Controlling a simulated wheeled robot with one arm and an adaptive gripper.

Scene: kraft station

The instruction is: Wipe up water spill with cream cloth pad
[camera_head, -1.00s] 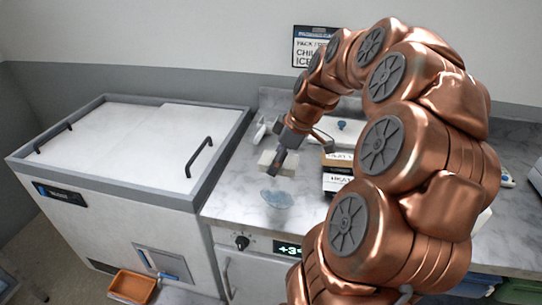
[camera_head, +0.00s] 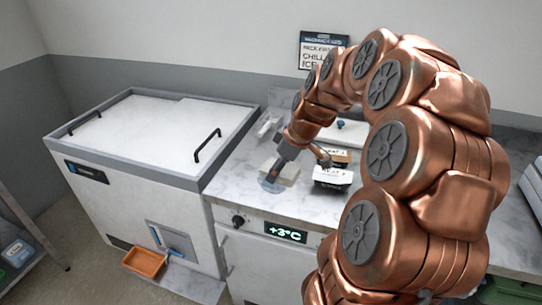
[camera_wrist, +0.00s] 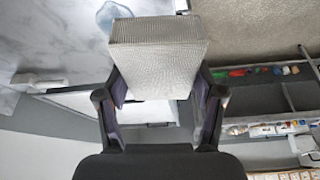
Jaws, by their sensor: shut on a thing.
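My gripper (camera_head: 281,161) is shut on the cream cloth pad (camera_head: 286,173) above the marble counter. In the wrist view the pad (camera_wrist: 158,55) is a pale, textured block between both fingers. The water spill (camera_head: 270,186) is a small bluish patch on the counter near its front left corner. The pad is beside and partly over the spill in the head view; I cannot tell whether it touches the counter. The spill shows in the wrist view (camera_wrist: 106,14), partly hidden behind the pad.
Small dark boxes with white labels (camera_head: 333,178) stand close to the right of the pad. A white chest freezer (camera_head: 150,128) with black handles adjoins the counter on the left. A display (camera_head: 286,232) reads +3°C below the counter's front edge. An orange bin (camera_head: 145,262) is low down.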

